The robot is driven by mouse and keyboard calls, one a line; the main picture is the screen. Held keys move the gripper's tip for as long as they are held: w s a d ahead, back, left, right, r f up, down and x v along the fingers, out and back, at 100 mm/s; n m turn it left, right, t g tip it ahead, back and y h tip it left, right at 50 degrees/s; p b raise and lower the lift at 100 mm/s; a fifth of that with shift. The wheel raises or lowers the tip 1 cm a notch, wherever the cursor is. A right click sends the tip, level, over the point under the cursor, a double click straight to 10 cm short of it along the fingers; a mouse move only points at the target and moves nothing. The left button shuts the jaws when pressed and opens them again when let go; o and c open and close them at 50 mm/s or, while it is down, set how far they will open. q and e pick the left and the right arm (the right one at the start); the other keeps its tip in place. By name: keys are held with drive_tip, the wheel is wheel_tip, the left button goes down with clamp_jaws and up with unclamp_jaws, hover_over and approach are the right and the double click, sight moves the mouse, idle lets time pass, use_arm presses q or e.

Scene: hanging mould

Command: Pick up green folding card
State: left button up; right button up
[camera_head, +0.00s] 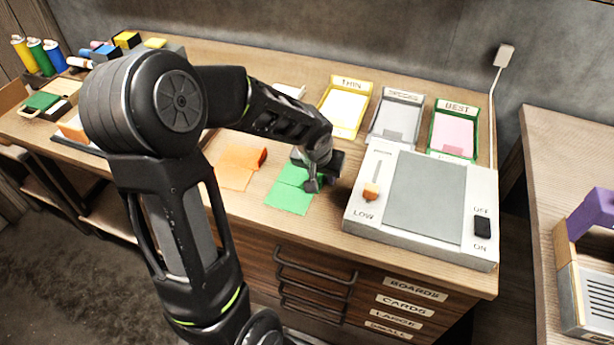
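The green folding card (289,195) lies on the wooden worktop near its front edge, left of the white heating unit. A crease runs across it, and its right part is hidden by my gripper. My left gripper (313,186) points down at the card's right side, its fingertips over or against the card. I cannot tell whether the fingers are open or closed on it. An orange folding card (236,174) lies just left of the green one. My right gripper is not in view.
The white unit (424,205) with a LOW slider and ON/OFF switch stands close on the right. Trays marked THIN (345,106) and BEST (455,131) stand behind, with a grey tray (397,118) between. Drawers with handles (315,268) are below. Bottles (38,55) stand far left.

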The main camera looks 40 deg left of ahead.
use_arm(q)
drive_tip(key=shift+c, duration=0.5)
clamp_jaws()
drive_tip(key=shift+r, duration=0.15)
wheel_tip(320, 180, up, 10)
idle(0.5)
idle(0.5)
